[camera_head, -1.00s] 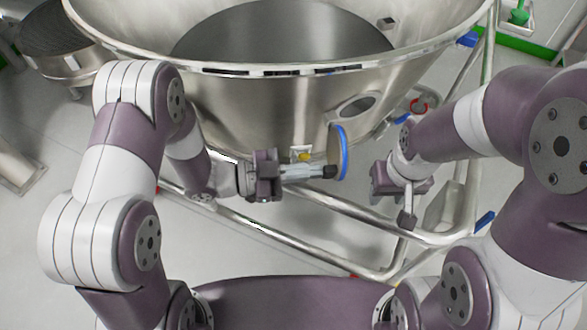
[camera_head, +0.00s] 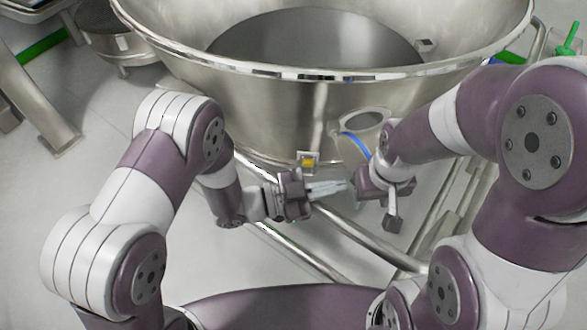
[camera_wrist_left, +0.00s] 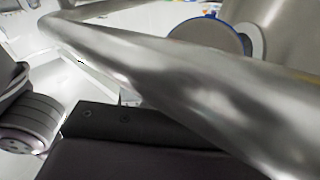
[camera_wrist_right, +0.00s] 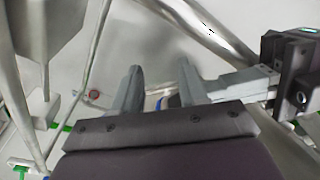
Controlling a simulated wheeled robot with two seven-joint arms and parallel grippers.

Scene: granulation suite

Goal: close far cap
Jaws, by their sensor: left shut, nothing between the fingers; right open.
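The steel vessel's oval port (camera_head: 367,120) faces me and looks uncovered in the head view. Its blue-rimmed cap shows there only as a blue arc (camera_head: 357,145), swung below the port and mostly hidden behind my right arm. A blue-rimmed round cap (camera_wrist_left: 210,34) also shows in the left wrist view, beyond a steel tube. My left gripper (camera_head: 345,187) is shut and empty, below the port and left of my right gripper. My right gripper (camera_head: 366,186) is open with nothing between its fingers; its spread fingers show in the right wrist view (camera_wrist_right: 160,70). Left fingers lie close to it.
The large vessel (camera_head: 250,110) fills the back. Its steel frame tube (camera_head: 365,235) runs below both grippers and crosses close before the left wrist camera (camera_wrist_left: 180,75). A yellow label (camera_head: 308,159) is on the vessel. Floor is clear at left (camera_head: 90,160).

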